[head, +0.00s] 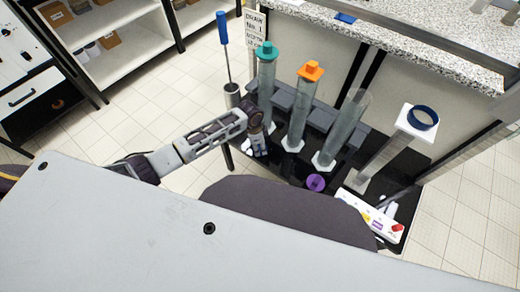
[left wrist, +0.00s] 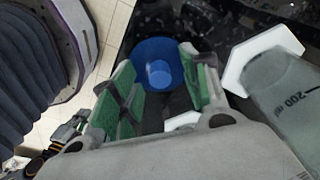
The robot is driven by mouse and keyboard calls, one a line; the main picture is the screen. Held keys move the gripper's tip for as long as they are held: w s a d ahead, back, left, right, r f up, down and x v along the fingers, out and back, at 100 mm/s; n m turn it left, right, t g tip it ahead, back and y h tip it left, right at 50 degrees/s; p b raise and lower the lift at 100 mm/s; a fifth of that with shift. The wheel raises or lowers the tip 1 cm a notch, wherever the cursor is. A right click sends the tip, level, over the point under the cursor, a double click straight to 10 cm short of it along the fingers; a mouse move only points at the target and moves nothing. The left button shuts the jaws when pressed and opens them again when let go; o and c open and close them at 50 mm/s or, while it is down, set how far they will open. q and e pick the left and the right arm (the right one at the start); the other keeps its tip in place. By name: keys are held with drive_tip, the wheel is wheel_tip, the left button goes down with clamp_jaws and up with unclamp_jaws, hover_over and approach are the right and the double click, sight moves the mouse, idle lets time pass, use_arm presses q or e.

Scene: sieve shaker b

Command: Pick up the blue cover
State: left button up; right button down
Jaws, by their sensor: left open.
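The blue cover (left wrist: 157,72) is round with a raised knob in the middle and lies on the black base, seen in the left wrist view. My left gripper (left wrist: 160,62) is open, with its two green-padded fingers on either side of the cover in that picture. Whether the fingers touch it cannot be told. In the head view my left gripper (head: 258,143) is low beside the graduated cylinders, and the cover is not discernible there. My right gripper is not in view.
Cylinders with a teal cap (head: 267,50) and an orange cap (head: 311,70) stand near my left gripper, with an uncapped cylinder (head: 342,135) to their right. A purple cap (head: 315,183) lies on the base. A control panel (head: 372,215) is at right. A speckled counter (head: 400,40) stands behind.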

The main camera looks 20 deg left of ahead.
sight(259, 147)
use_arm(q)
drive_tip(key=shift+c, duration=0.4)
drive_tip(key=c, duration=0.8)
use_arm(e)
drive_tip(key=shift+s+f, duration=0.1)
use_arm(q)
drive_tip(key=shift+r, duration=0.2)
